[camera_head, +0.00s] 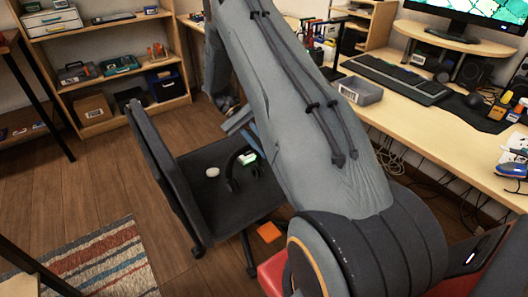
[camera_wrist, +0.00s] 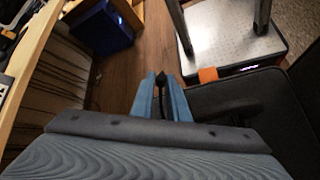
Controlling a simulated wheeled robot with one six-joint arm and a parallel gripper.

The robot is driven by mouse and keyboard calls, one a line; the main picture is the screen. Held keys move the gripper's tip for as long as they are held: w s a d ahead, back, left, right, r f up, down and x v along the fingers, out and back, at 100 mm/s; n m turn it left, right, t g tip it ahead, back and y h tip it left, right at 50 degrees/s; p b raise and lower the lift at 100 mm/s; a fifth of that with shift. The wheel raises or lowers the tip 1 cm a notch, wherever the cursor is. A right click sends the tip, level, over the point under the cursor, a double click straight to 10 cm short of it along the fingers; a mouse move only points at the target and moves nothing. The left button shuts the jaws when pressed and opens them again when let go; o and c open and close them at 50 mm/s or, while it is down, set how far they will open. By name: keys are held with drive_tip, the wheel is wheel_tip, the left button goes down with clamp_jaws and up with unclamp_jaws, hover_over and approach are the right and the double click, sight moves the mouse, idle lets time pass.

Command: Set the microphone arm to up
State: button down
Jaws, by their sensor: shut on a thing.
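A black headset (camera_head: 232,178) lies on the seat of the black office chair (camera_head: 205,198), with a small green and white patch beside it. My gripper (camera_head: 248,134) reaches down over the seat just behind the headset, partly hidden by my arm. In the wrist view my gripper's blue fingers (camera_wrist: 160,90) are close together on a thin dark piece, which looks like the microphone arm (camera_wrist: 161,80). The headset's body is mostly hidden in that view, and I cannot tell the microphone arm's angle.
A white oval object (camera_head: 212,172) lies on the seat. The chair's backrest (camera_head: 158,165) stands at left. The desk (camera_head: 425,125) with keyboard and grey bin (camera_head: 360,90) is at right. An orange square (camera_head: 269,232) is low beside the chair. Open wooden floor lies at left.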

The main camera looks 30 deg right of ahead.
idle(0.3)
drive_tip(key=c, duration=1.7)
unclamp_jaws()
drive_tip(key=shift+w+r, duration=0.1)
drive_tip(key=shift+w, duration=0.05)
drive_tip(key=shift+b+v, duration=0.55)
drive_tip(key=shift+v, duration=3.25)
